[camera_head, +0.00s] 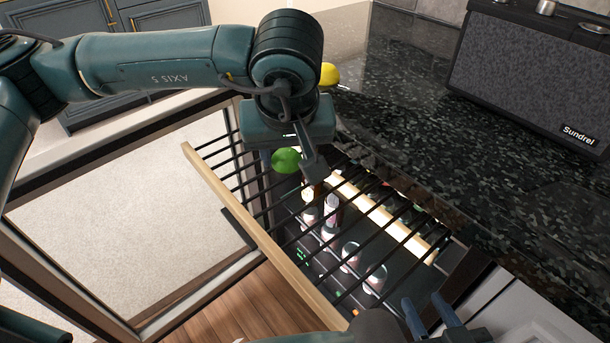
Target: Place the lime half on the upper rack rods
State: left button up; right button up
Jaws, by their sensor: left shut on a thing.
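The lime half (286,160) is bright green and shows beside the fingers of my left gripper (298,163). That gripper points down and is shut on the lime half over the far left part of the upper rack. The upper rack (225,205) is pulled out, with black rods and a pale wooden front bar. I cannot tell whether the lime half touches the rods. The gripper hides part of the lime half and the rods behind. My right gripper (430,312) is at the bottom right, near the rack's right end, its two blue fingers apart with nothing visible between them.
Several cans (351,255) stand below the rods inside the lit cooler. An open glass door (130,230) fills the left side. A dark speckled counter (400,90) lies behind, with a yellow fruit (328,74) and a speaker (530,75). The middle rods are clear.

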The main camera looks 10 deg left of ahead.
aim_at(289, 194)
pick_arm(q)
notch_tip(289, 194, down, 7)
jog(key=shift+f+b, duration=0.15)
jog(key=shift+b, duration=0.25)
jog(key=shift+f, duration=0.15)
jog(key=o, duration=1)
